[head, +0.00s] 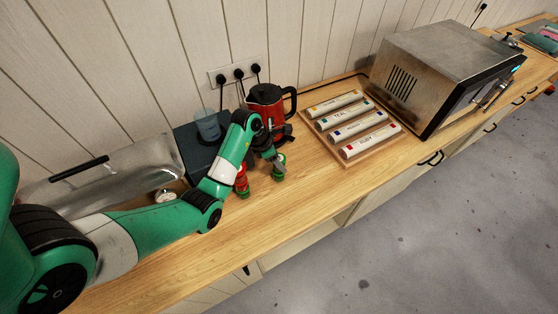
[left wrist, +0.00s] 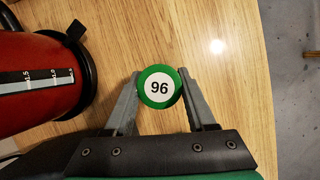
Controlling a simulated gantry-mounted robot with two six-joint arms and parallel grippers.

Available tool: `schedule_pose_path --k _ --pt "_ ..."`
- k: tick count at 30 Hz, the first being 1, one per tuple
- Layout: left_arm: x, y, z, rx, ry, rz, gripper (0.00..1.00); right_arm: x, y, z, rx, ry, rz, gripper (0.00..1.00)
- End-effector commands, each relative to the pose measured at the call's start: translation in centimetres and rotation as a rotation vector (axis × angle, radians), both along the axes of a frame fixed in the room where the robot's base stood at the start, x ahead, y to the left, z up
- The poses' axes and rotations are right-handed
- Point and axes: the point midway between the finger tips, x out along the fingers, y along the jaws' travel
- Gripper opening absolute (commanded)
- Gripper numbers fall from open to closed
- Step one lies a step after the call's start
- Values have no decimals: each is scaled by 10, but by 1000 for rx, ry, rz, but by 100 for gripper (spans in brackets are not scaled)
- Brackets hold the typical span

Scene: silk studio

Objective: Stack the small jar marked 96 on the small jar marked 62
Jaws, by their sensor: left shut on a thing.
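The small jar marked 96 (left wrist: 159,87) shows its round green lid with a white number disc in the left wrist view. My left gripper (left wrist: 160,79) is shut on it, one grey finger on each side. My right gripper is not in view.
A red kettle (head: 266,97) stands close behind the gripper. A wooden tray (head: 345,158) with several labelled tubes lies to the right, before a steel oven (head: 440,70). A blue cup (head: 207,126) sits on a dark box. The counter front (head: 250,225) is clear.

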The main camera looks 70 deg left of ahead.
Motion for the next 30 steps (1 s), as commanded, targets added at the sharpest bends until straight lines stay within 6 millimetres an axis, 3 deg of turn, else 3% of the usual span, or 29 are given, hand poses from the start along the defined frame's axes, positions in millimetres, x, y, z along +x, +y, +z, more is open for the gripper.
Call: schedule_pose_path --k 17,18,24,30 --pt "0 0 -12 0 0 0 0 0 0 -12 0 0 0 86" --pt "0 0 -12 0 0 0 58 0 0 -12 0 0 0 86" --pt "0 0 -11 0 0 0 91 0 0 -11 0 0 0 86" --pt "0 0 -11 0 0 0 91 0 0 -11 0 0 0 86"
